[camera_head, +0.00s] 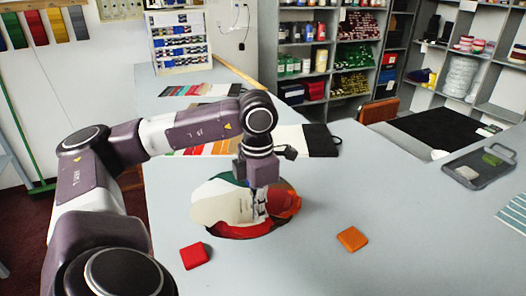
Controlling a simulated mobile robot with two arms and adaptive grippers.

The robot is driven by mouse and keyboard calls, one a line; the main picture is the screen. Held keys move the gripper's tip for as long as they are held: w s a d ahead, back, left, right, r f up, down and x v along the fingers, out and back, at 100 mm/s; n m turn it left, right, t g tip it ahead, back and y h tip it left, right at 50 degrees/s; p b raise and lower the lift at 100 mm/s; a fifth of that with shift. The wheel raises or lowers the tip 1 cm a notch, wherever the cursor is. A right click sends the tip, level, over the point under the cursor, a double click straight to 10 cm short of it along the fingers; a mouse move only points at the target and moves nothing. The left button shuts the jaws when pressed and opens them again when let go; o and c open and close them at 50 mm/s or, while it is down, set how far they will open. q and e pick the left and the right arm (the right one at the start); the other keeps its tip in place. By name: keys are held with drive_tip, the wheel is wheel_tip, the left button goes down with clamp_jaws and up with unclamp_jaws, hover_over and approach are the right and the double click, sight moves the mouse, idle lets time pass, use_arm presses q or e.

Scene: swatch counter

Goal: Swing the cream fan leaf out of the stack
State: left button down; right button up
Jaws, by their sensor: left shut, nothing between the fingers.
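The fan stack lies on the grey counter (330,268) near the middle of the view, its leaves overlapping in a rough round. The cream fan leaf (214,203) shows on its left side, with green behind it, red below and orange-red to the right. My left gripper (260,214) points down over the stack, just right of the cream leaf's middle. It is shut and empty. It hides part of the leaves, and I cannot tell whether its tips touch one. My right gripper is not in view.
A red square piece (194,256) and an orange one (352,239) lie on the counter in front of the stack. A grey tray (478,162) sits at right. The front counter is mostly clear.

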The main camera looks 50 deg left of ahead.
use_arm(q)
drive_tip(key=shift+s+a+m, duration=0.15)
drive_tip(key=shift+s+m, duration=0.25)
drive_tip(key=shift+s, duration=0.05)
drive_tip(key=shift+f+b, duration=0.15)
drive_tip(key=shift+b, duration=0.15)
drive_tip(key=shift+s+a+m, duration=0.1)
drive_tip(key=shift+s+m, duration=0.05)
drive_tip(key=shift+m, duration=0.15)
drive_tip(key=shift+w+d+r+p, duration=0.2)
drive_tip(key=shift+w+r+p, duration=0.05)
drive_tip(key=shift+r+p, duration=0.35)
wheel_tip(320, 180, up, 7)
drive_tip(key=p, duration=0.5)
